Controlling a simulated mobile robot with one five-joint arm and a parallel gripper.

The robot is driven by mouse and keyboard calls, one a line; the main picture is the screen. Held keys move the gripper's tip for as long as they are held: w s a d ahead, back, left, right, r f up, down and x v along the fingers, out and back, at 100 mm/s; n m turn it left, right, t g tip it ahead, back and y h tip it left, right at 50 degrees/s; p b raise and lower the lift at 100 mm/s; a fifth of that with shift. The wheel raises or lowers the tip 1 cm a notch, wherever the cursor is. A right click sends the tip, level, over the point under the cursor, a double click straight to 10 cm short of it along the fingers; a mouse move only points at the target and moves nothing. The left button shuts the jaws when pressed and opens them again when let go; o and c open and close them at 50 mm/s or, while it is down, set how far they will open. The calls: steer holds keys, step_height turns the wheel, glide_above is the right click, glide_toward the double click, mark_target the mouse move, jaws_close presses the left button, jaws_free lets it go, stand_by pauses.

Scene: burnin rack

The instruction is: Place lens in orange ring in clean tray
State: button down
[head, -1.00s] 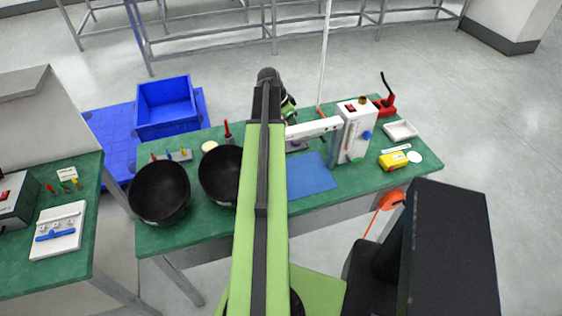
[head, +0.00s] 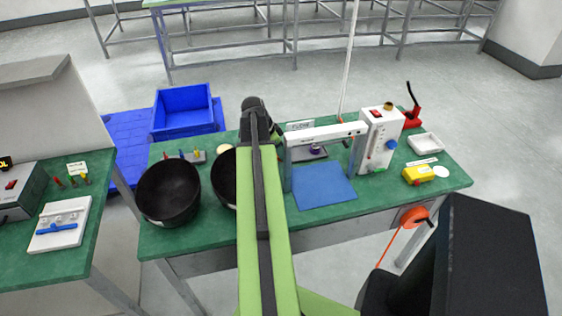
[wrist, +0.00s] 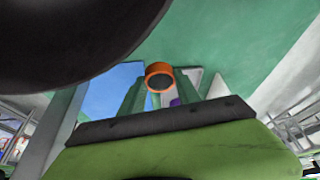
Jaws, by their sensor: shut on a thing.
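My gripper (wrist: 159,90) is shut on the lens in the orange ring (wrist: 159,76), which sits between the green fingers in the wrist view. In the head view my arm hides the fingers and the ring. A small grey tray (head: 318,155) with a purple-ringed piece (head: 316,149) on it lies behind the white bridge frame, right of my arm. A small sign (head: 300,126) stands behind it; I cannot read it surely. Part of this tray and a purple piece (wrist: 174,102) show behind my fingers in the wrist view.
Two black bowls stand on the green bench (head: 215,228); the right one (head: 224,180) is partly behind my arm. A bowl (wrist: 70,35) looms close in the wrist view. The white bridge frame (head: 325,135), blue mat (head: 323,186) and white tray (head: 425,143) are to the right.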

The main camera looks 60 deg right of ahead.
mark_target(280, 160)
steer(key=shift+f+b, duration=2.1)
steer(key=shift+f, duration=0.1)
steer(key=c, duration=0.9)
jaws_free()
steer(key=shift+s+r, duration=0.1)
steer(key=shift+r+p, duration=0.2)
steer(key=shift+p, duration=0.1)
steer(key=p+v, duration=1.1)
steer(key=v, duration=0.1)
steer(key=shift+r, duration=0.1)
